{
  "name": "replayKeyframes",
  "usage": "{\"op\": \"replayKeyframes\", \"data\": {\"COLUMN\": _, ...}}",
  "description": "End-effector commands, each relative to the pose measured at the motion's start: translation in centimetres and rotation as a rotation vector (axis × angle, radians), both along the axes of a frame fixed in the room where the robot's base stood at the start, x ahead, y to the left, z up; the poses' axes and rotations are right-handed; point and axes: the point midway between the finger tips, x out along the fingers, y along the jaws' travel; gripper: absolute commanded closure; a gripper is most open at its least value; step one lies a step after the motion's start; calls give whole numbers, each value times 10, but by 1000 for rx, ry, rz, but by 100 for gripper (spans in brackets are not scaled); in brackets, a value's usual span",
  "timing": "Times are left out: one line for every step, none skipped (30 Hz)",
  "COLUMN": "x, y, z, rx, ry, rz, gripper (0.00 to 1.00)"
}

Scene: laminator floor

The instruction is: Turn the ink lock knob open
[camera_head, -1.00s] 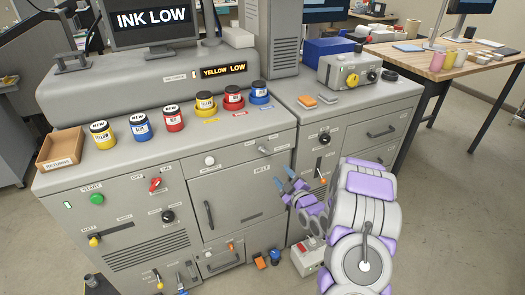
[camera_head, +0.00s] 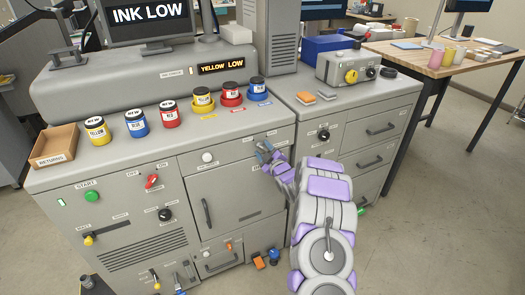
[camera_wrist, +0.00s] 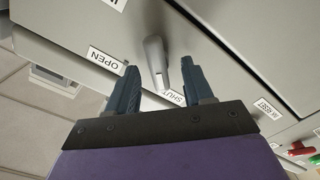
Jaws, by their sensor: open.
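The ink lock knob (camera_wrist: 155,60) is a grey lever on the grey cabinet front, seen in the wrist view. Its free end points near the SHUT label (camera_wrist: 174,97); the OPEN label (camera_wrist: 106,60) is to its left. My gripper (camera_wrist: 158,67) is open, with one blue-grey finger on each side of the lever in the picture. I cannot tell whether either finger touches it. In the head view, my gripper (camera_head: 264,149) is at the cabinet's upper right front and hides the knob.
The ink cabinet (camera_head: 238,191) has a door and several other controls, including a red switch (camera_head: 151,181) and green START button (camera_head: 91,196). Ink jars, among them a yellow one (camera_head: 96,130), stand on top. A drawer cabinet (camera_head: 372,131) adjoins at right. Open floor lies at right.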

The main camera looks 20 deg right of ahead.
Motion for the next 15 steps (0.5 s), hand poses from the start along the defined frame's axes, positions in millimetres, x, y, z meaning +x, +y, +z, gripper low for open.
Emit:
{"op": "replayKeyframes", "data": {"x": 5, "y": 0, "z": -1, "rx": -2, "ry": -1, "rz": 1, "gripper": 49}}
{"op": "replayKeyframes", "data": {"x": 6, "y": 0, "z": -1, "rx": -2, "ry": 0, "rz": 0, "gripper": 49}}
{"op": "replayKeyframes", "data": {"x": 9, "y": 0, "z": -1, "rx": -1, "ry": 1, "rz": 0, "gripper": 49}}
{"op": "replayKeyframes", "data": {"x": 10, "y": 0, "z": -1, "rx": -1, "ry": 2, "rz": -1, "gripper": 49}}
{"op": "replayKeyframes", "data": {"x": 11, "y": 0, "z": -1, "rx": 0, "ry": 2, "rz": -1, "gripper": 49}}
{"op": "replayKeyframes", "data": {"x": 13, "y": 1, "z": -1, "rx": 1, "ry": 2, "rz": -1, "gripper": 49}}
{"op": "replayKeyframes", "data": {"x": 13, "y": 1, "z": -1, "rx": 1, "ry": 2, "rz": -1, "gripper": 49}}
{"op": "replayKeyframes", "data": {"x": 14, "y": 1, "z": 0, "rx": 1, "ry": 1, "rz": 0, "gripper": 49}}
{"op": "replayKeyframes", "data": {"x": 14, "y": 1, "z": 0, "rx": 1, "ry": 1, "rz": -1, "gripper": 49}}
{"op": "replayKeyframes", "data": {"x": 15, "y": 1, "z": 0, "rx": 1, "ry": 1, "rz": -1, "gripper": 49}}
{"op": "replayKeyframes", "data": {"x": 15, "y": 1, "z": 0, "rx": 1, "ry": 1, "rz": -1, "gripper": 49}}
{"op": "replayKeyframes", "data": {"x": 15, "y": 1, "z": 0, "rx": 1, "ry": 1, "rz": -1, "gripper": 49}}
{"op": "replayKeyframes", "data": {"x": 15, "y": 1, "z": 0, "rx": 1, "ry": 1, "rz": -1, "gripper": 49}}
{"op": "replayKeyframes", "data": {"x": 15, "y": 1, "z": 0, "rx": 1, "ry": 1, "rz": -1, "gripper": 49}}
{"op": "replayKeyframes", "data": {"x": 15, "y": 1, "z": 1, "rx": 1, "ry": 1, "rz": -1, "gripper": 49}}
